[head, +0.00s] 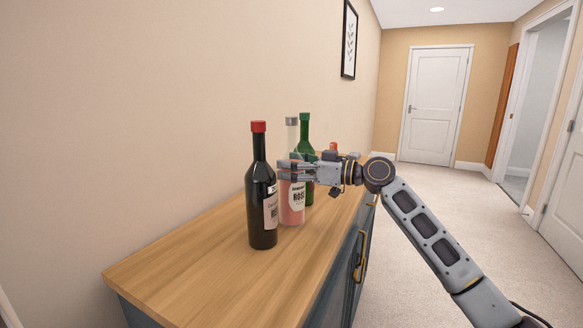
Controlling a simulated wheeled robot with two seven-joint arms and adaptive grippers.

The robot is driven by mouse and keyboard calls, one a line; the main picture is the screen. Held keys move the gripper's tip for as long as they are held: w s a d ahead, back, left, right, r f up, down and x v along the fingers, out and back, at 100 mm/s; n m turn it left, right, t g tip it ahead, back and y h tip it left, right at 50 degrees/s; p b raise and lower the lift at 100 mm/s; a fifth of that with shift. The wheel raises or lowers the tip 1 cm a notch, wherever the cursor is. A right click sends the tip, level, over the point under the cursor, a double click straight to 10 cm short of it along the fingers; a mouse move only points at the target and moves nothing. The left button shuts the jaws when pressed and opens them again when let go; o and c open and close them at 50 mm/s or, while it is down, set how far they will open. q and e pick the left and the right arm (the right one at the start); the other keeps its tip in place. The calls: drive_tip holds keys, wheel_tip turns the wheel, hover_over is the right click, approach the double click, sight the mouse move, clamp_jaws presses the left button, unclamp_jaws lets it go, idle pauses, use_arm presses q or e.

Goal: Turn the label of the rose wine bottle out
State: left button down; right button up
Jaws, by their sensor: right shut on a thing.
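The rose wine bottle (291,212) stands upright on the wooden cabinet top, with pink wine and a silver-grey cap. Its white label, with letters that look like "ROS", faces toward the camera and partly to the right. My right gripper (288,171) comes in from the right and is shut around the bottle's upper body, just above the label. The gripper's fingers cover part of the bottle there. My left gripper is not in view.
A dark bottle with a red cap (261,205) stands close in front, to the left. A green bottle (305,133) stands just behind, and an orange-red top (333,146) shows beyond the gripper. The near cabinet top (190,268) is bare. A wall runs along the left.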

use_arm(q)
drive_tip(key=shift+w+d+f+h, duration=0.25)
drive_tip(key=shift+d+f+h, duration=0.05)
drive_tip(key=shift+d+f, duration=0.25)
use_arm(e)
drive_tip(key=shift+s+r+n+g+y, duration=0.1)
drive_tip(key=shift+r+n+g+y, duration=0.1)
drive_tip(key=shift+n+g, duration=0.35)
drive_tip(key=shift+s+r+n+g+y, duration=0.1)
drive_tip(key=shift+r+n+g+y, duration=0.2)
drive_tip(key=shift+g, duration=0.45)
drive_tip(key=shift+f, duration=0.1)
drive_tip(key=o, duration=0.9)
drive_tip(key=shift+c, duration=0.2)
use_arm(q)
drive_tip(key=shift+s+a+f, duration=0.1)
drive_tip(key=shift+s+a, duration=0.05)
use_arm(e)
drive_tip(key=shift+w+d+f, duration=0.1)
drive_tip(key=shift+w+f, duration=0.05)
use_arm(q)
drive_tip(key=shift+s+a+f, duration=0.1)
use_arm(e)
drive_tip(key=shift+w+d+f, duration=0.1)
drive_tip(key=shift+w+f, duration=0.05)
